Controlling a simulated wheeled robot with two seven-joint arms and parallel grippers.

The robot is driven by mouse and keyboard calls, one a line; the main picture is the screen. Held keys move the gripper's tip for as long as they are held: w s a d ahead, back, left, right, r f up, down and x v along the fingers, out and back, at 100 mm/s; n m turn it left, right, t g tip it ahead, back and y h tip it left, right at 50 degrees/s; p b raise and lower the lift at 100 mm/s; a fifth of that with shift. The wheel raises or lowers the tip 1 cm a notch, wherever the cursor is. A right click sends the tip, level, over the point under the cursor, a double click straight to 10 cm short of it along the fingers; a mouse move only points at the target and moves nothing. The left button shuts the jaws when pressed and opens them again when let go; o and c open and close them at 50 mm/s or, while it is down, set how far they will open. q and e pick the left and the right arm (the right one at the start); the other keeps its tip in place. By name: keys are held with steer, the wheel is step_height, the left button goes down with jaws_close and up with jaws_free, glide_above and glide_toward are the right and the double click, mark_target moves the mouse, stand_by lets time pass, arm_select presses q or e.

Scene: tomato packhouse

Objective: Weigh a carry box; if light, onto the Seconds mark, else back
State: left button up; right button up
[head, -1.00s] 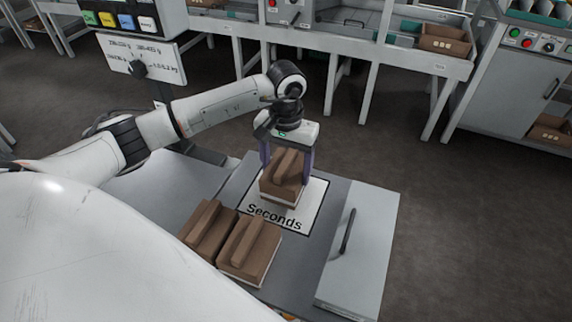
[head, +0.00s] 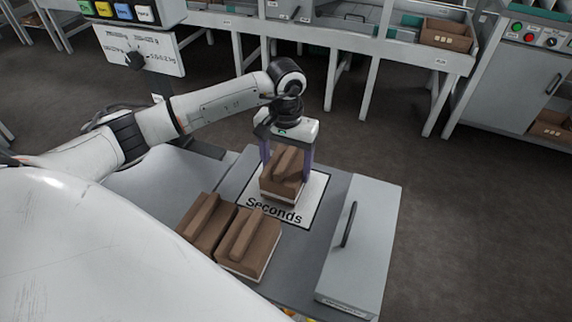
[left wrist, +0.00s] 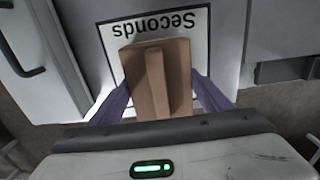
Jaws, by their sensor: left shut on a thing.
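My left gripper (head: 286,165) is shut on a brown carry box (head: 281,178) with a raised handle bar along its top. The box is at the Seconds mark (head: 311,208), a white sheet with a dark border and the printed word. In the left wrist view the box (left wrist: 158,80) sits between my two purple fingers (left wrist: 160,100), over the part of the mark (left wrist: 196,38) behind the lettering. I cannot tell whether its base touches the mark. Two more carry boxes (head: 206,222) (head: 249,243) stand side by side left of and nearer than the mark. My right gripper is out of view.
A grey cabinet top with a dark handle (head: 349,224) lies right of the mark. A weighing post with a sign (head: 140,52) and coloured buttons stands at the back left. Benches with brown crates (head: 447,33) stand across the open floor.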

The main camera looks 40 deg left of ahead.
arm_select(q)
steer(key=shift+f, duration=0.25)
steer(key=o, duration=1.3)
steer(key=shift+c, duration=1.3)
steer(key=shift+r, duration=0.1)
steer(key=shift+r+p, duration=1.7)
steer(key=shift+r, duration=1.8)
steer(key=shift+f, duration=0.1)
